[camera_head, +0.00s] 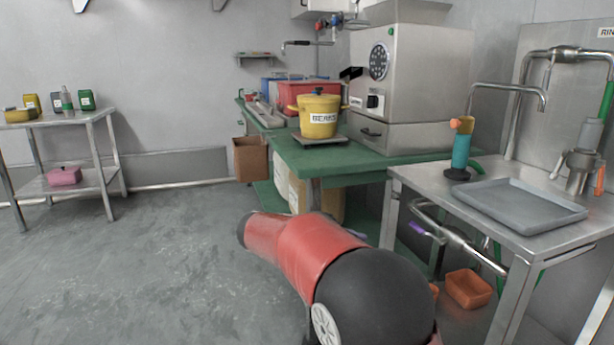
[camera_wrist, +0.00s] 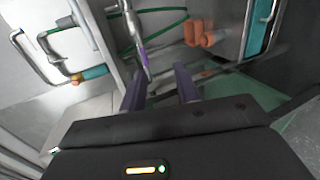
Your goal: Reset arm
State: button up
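My arm, red and black, reaches across the bottom middle of the head view, low in front of the green workbench and the steel table. My gripper is not visible in the head view. In the wrist view my gripper (camera_wrist: 160,70) shows two dark purple fingers standing apart. I see nothing held between them. A thin metal pipe with a purple sleeve (camera_wrist: 141,50) lies beyond the fingers, and a purple piece (camera_head: 420,229) also shows on piping under the steel table in the head view.
The green workbench (camera_head: 375,160) holds a yellow pot (camera_head: 319,107) and a steel machine (camera_head: 415,75). Orange bins (camera_head: 468,288) sit below. Open floor (camera_head: 150,260) lies left.

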jog(key=s+d+g+y, duration=0.2)
jog(key=s+d+y, duration=0.2)
jog(key=s+d, duration=0.35)
jog(key=s+f+m+t+y, duration=0.1)
jog(key=s+y, duration=0.3)
jog(key=s, duration=0.7)
jog(key=s+a+f+m+t+y+p, duration=0.1)
jog(key=s+y, duration=0.4)
jog(key=s, duration=0.7)
jog(key=shift+a+f+m+t+y, duration=0.15)
jog(key=shift+f+m+t+y, duration=0.15)
jog(key=shift+f+m+t, duration=0.7)
jog(key=shift+f, duration=0.1)
